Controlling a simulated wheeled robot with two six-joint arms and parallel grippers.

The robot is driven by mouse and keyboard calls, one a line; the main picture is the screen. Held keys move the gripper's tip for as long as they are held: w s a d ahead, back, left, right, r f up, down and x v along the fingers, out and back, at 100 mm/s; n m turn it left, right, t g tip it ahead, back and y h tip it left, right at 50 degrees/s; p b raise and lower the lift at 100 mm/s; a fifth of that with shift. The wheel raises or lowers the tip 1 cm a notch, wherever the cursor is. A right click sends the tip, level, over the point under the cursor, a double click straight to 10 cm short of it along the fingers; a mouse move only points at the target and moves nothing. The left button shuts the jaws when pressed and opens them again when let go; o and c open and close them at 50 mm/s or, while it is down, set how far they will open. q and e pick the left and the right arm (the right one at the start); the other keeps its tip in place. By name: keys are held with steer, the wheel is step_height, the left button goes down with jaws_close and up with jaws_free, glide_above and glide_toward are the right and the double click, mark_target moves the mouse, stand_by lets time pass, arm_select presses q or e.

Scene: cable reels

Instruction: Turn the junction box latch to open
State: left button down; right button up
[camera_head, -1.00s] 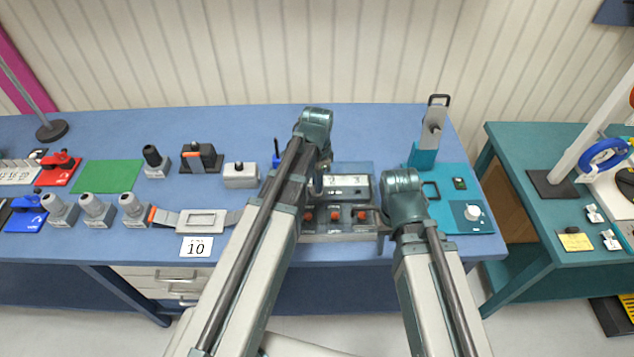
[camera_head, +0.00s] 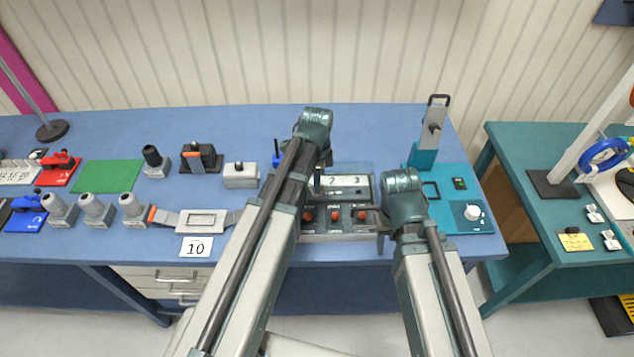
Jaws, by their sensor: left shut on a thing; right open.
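A grey box with a pale plate marked 2 and 3 (camera_head: 346,186) stands on the blue bench, with a row of red-orange knobs (camera_head: 334,215) along its front. It is probably the junction box; I cannot make out its latch. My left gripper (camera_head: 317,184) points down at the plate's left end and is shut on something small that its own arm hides. My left forearm covers the box's left side. My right gripper (camera_head: 382,238) is open and empty at the box's front right corner, apart from the knobs as far as I can see.
A teal panel (camera_head: 480,190) with an upright bracket and a white knob (camera_head: 473,212) lies right of the box. A small grey switch box (camera_head: 240,175), a strap with a buckle (camera_head: 202,221) and a number 10 card (camera_head: 196,247) lie left.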

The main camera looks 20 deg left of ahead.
arm_select(q)
steer(key=c, duration=0.9)
jaws_free()
steer(key=shift+r, duration=0.1)
step_height(320, 180, up, 14)
steer(key=p, duration=1.4)
steer(key=shift+f, duration=0.2)
